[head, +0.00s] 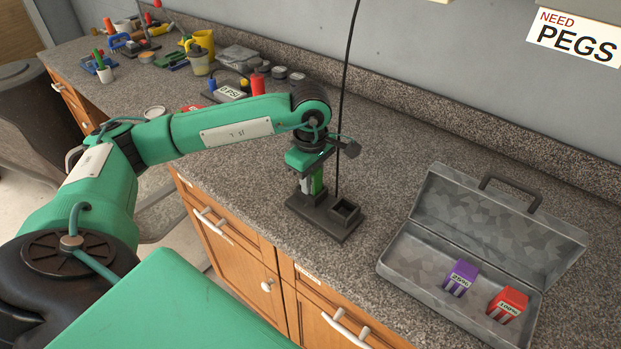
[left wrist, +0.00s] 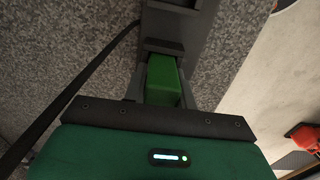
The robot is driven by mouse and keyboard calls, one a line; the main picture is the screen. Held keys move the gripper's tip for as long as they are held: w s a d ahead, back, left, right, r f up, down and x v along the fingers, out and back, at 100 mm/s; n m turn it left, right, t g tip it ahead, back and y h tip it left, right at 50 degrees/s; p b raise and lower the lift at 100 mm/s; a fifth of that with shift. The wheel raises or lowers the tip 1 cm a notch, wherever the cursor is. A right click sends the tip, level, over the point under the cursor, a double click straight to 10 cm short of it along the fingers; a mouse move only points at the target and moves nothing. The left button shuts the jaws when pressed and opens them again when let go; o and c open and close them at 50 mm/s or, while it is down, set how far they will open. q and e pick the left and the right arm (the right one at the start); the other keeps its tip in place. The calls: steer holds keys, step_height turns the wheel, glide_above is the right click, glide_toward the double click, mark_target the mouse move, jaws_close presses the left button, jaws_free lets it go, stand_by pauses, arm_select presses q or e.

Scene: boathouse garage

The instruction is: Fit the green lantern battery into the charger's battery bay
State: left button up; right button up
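The green lantern battery (head: 318,181) is upright between the fingers of my left gripper (head: 312,184). It stands over the left part of the dark charger (head: 325,227) on the counter. In the left wrist view, the battery (left wrist: 163,82) shows between the two fingers, in line with the charger (left wrist: 178,30). The battery's lower end is hidden, so I cannot tell whether it is inside a bay or just above it. The charger's right square bay (head: 345,208) looks empty. My right gripper is not in view.
An open grey metal toolbox (head: 400,262) to the right holds a purple battery (head: 460,278) and a red one (head: 507,304). A black cable (head: 347,90) rises close behind the charger. Tools and cups fill the counter's far left. Counter between charger and toolbox is clear.

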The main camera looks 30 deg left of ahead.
arm_select(q)
steer(key=o, duration=0.4)
steer(key=shift+s+d+f, duration=0.1)
steer(key=shift+s+f, duration=0.1)
steer(key=shift+f, duration=0.3)
steer(key=shift+s+d+f, duration=0.1)
steer(key=shift+s+f, duration=0.05)
steer(key=shift+f, duration=0.35)
steer(key=shift+c, duration=0.2)
steer(key=shift+o, duration=0.4)
steer(key=shift+w+f+g, duration=0.1)
steer(key=shift+w+g, duration=0.05)
steer(key=shift+g, duration=0.15)
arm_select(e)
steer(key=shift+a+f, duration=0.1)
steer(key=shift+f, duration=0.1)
arm_select(q)
steer(key=shift+d, duration=0.1)
steer(key=r, duration=0.4)
steer(key=r+b, duration=0.1)
steer(key=r, duration=0.9)
steer(key=shift+w+a+r+b, duration=0.25)
steer(key=shift+w+b, duration=0.05)
steer(key=shift+b, duration=0.1)
steer(key=shift+r, duration=0.75)
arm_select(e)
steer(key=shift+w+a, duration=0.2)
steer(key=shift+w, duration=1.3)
